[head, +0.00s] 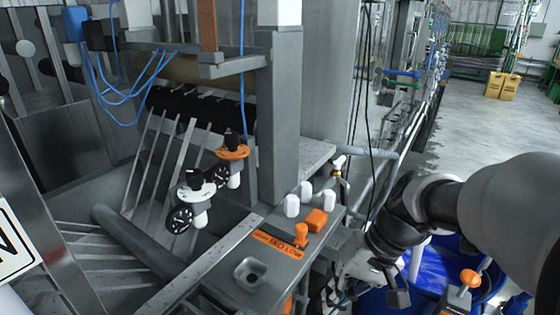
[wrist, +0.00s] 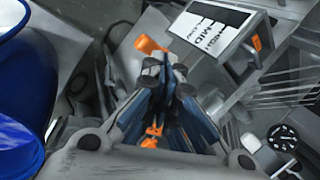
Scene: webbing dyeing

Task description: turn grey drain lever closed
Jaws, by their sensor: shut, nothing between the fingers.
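My gripper shows in the wrist view (wrist: 165,70), its dark fingers together with nothing between them. In the head view my arm comes in from the right and its end reaches down beside the orange-labelled control box (head: 268,268); the fingertips are hard to make out there. An orange piece (wrist: 148,45) lies just beyond the fingertips in the wrist view. I cannot tell whether it belongs to the drain lever. I cannot single out the grey drain lever with certainty in either view; the area around the fingertips is cluttered and partly hidden by my arm.
A blue tub (head: 446,258) stands below my arm and shows at the left of the wrist view (wrist: 18,100). An orange-topped knob (head: 470,278) stands at its right. A HIGH/MID/LOW panel (wrist: 240,38) and a black handwheel (wrist: 283,137) are close by. Open floor lies behind.

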